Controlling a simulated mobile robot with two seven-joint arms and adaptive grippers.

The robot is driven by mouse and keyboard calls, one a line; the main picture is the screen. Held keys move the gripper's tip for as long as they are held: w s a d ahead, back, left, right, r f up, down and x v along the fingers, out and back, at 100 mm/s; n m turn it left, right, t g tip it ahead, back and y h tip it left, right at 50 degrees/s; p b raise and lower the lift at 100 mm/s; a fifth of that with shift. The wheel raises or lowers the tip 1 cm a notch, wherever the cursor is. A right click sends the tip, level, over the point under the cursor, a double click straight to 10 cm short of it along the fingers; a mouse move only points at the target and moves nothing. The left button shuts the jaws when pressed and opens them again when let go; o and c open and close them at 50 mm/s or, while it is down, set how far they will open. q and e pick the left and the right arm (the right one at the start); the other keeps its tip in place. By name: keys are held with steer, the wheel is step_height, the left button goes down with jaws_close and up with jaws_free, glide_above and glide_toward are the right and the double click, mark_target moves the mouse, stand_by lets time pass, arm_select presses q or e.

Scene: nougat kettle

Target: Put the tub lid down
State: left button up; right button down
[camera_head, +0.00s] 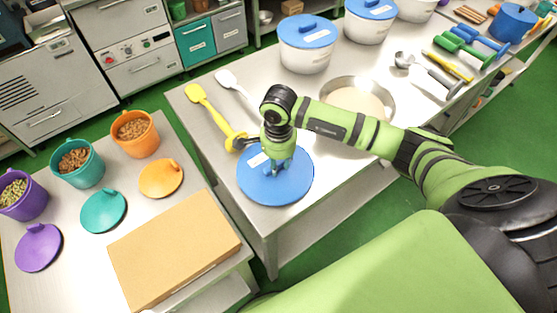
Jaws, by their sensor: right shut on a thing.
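The blue tub lid (257,191) is a round disc at the near left corner of the metal table (209,128). My right gripper (284,166) is above it, pointing down and shut on its handle, which the gripper mostly hides. The lid looks flat and level; I cannot tell whether it touches the tabletop. White tubs with blue lids (306,42) stand at the back of the table. My left gripper is not in view.
A yellow tool (212,112) and a white spatula (232,83) lie close behind the lid. A round metal pan (352,97) stands to the right, partly behind my arm.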

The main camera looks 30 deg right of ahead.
mark_target(279, 165)
steer(key=shift+f, duration=0.15)
steer(key=c, duration=1)
jaws_free()
steer(key=shift+o, duration=0.2)
steer(key=shift+r, duration=0.2)
steer(key=shift+r, duration=0.15)
step_height(279, 165, up, 12)
steer(key=b, duration=0.4)
